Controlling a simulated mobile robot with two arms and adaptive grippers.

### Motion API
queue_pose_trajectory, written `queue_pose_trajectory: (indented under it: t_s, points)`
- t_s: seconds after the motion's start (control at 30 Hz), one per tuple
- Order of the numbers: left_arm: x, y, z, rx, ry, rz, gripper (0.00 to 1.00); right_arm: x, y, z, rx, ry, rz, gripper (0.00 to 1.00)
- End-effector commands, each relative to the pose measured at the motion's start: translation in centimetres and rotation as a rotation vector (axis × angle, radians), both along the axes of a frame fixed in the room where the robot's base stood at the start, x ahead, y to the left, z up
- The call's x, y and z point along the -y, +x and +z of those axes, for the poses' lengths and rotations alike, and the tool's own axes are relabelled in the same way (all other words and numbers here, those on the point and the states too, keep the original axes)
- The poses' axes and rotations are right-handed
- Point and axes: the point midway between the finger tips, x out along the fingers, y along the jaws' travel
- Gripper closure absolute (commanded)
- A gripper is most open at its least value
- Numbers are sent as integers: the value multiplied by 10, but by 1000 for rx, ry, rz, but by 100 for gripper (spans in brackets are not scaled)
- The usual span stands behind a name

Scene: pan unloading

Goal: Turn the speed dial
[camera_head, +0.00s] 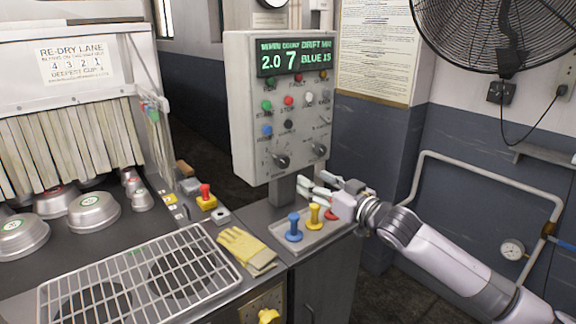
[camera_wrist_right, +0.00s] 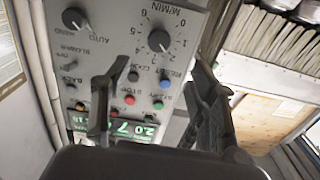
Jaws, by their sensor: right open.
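The speed dial (camera_head: 281,161), a dark knob, sits at the lower left of the grey control panel (camera_head: 243,130). In the right wrist view the dial (camera_wrist_right: 159,40) shows upside down, with a number scale and M/MIN lettering. Its exact setting is hard to read. My right gripper (camera_head: 322,187) is below the panel's lower right side, apart from the dial. In the wrist view its open fingers (camera_wrist_right: 155,68) are empty, and the dial shows beyond the gap between them. My left gripper is not in view.
A second knob (camera_head: 319,149) marked AUTO and HAND sits right of the dial. A green display (camera_head: 293,58) reads 2.0, 7 and BLUE 15. Below are a tray (camera_head: 315,236) with blue and yellow handled stamps, yellow gloves (camera_head: 245,248), and a wire rack (camera_head: 140,276).

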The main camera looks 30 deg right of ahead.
Motion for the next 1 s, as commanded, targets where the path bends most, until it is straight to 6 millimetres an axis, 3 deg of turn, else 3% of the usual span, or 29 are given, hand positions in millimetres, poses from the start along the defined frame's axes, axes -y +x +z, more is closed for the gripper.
queue_pose_trajectory:
  t_s: [0.7, 1.0]
  points:
    - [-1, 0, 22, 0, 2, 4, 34, -7, 90, 3, 3, 0, 0, 46]
    - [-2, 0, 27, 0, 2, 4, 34, -9, 113, 1, 1, 0, 0, 46]
